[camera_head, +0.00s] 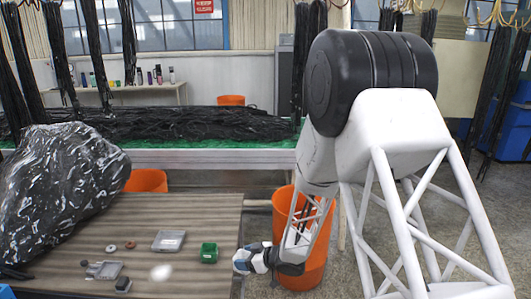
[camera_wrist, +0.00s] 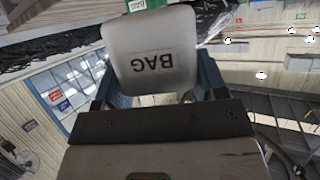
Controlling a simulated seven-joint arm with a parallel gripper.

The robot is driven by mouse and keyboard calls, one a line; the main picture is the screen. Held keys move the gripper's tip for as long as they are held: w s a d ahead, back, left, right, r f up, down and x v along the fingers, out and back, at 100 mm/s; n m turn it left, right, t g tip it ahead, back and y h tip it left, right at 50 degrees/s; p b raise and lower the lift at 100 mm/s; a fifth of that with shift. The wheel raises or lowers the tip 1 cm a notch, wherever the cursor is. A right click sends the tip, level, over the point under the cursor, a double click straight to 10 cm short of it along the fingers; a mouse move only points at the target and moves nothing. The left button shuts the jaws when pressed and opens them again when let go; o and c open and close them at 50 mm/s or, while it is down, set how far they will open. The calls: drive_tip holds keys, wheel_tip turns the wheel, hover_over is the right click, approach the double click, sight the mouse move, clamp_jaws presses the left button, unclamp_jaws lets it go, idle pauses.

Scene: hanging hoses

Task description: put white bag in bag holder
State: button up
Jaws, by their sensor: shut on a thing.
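The white bag (camera_wrist: 152,62), a pale rounded slab marked "BAG", is between the two blue-grey fingers of my gripper (camera_wrist: 158,84). A green thing with a white label (camera_wrist: 148,4) shows past the bag in the wrist view. I cannot tell for sure which thing is the bag holder.
The brown table (camera_head: 190,212) holds a grey tray (camera_head: 168,240), small rings, dark pieces and a pale oval (camera_head: 162,272). A big shiny black bag (camera_head: 60,185) fills its left end. An orange bin (camera_head: 300,265) stands behind my arm. Black hoses hang behind.

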drive_tip(key=w+d+m+t+h, duration=0.7)
drive_tip(key=w+d+m, duration=0.3)
drive_tip(key=w+d, duration=1.1)
drive_tip(key=d+h, duration=0.1)
drive_tip(key=d, duration=0.3)
drive_tip(key=shift+w+h, duration=0.25)
drive_tip(key=shift+h, duration=0.05)
drive_tip(key=s+a+n+g+y, duration=0.4)
drive_tip(key=s+a+n+g, duration=0.2)
drive_tip(key=s+a, duration=0.9)
drive_tip(key=s+a+n+g+y, duration=0.5)
drive_tip(key=s+a+n, duration=0.3)
drive_tip(key=s+a, duration=0.8)
drive_tip(key=s+g, duration=0.1)
drive_tip(key=s, duration=0.3)
drive_tip(key=shift+s+a+r+n, duration=0.15)
drive_tip(key=shift+s+a+n, duration=0.05)
drive_tip(key=shift+n, duration=0.1)
drive_tip(key=w+a, duration=0.2)
drive_tip(key=w, duration=0.2)
drive_tip(key=w+a+f, duration=0.1)
drive_tip(key=w+a, duration=0.1)
drive_tip(key=w, duration=0.2)
drive_tip(key=w+a, duration=0.3)
drive_tip(key=w, duration=0.1)
drive_tip(key=shift+w+f, duration=0.15)
drive_tip(key=shift+w, duration=0.1)
